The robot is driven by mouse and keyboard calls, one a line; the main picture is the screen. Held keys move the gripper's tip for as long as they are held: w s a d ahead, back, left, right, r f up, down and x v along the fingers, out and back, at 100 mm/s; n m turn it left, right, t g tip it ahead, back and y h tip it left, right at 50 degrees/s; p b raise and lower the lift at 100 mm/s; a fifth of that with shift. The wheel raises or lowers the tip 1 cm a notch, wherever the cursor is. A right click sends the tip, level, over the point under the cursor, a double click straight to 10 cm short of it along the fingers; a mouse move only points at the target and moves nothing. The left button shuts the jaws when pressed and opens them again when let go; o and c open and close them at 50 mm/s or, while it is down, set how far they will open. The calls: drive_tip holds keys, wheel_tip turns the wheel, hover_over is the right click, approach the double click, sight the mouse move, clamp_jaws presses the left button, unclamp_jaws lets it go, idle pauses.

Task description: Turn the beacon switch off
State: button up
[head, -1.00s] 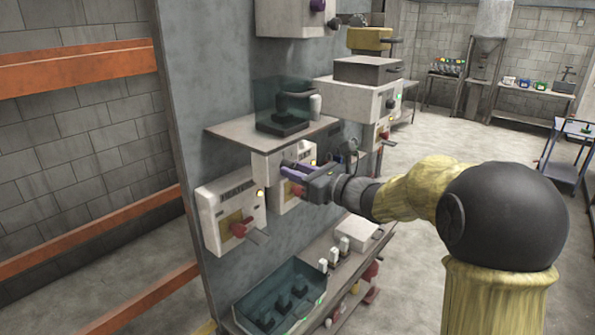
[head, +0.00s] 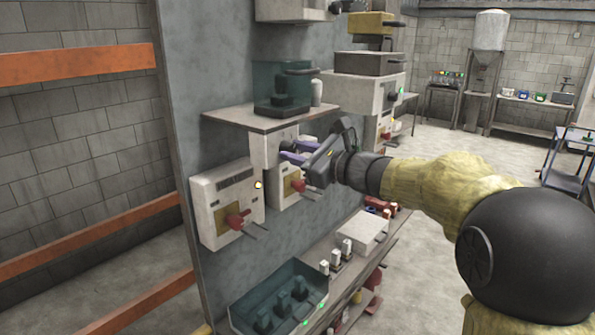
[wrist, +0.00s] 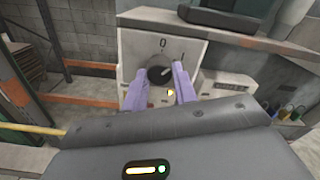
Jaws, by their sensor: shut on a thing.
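The switch is a round dark knob (wrist: 158,76) on a pale panel (wrist: 130,48) marked 0 above and I to the upper right. A light mark on the knob seems to point up and right, towards the I. My gripper (wrist: 160,70) is shut on the knob, one purple finger on each side. In the head view my gripper (head: 291,151) reaches the pale box (head: 264,149) under the shelf; the knob is hidden there. A small yellow light (wrist: 170,93) shows below the knob.
A shelf (head: 270,120) with a glass-covered device juts out just above my gripper.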

drive_tip(key=n+b, duration=0.7)
drive_tip(key=b, duration=0.4)
drive_tip(key=shift+n+b, duration=0.35)
drive_tip(key=shift+n, duration=0.05)
drive_tip(key=o, duration=1)
drive_tip(key=shift+c, duration=0.2)
drive_tip(key=b+v, duration=0.4)
drive_tip(key=v, duration=1.3)
drive_tip(key=shift+d, duration=0.2)
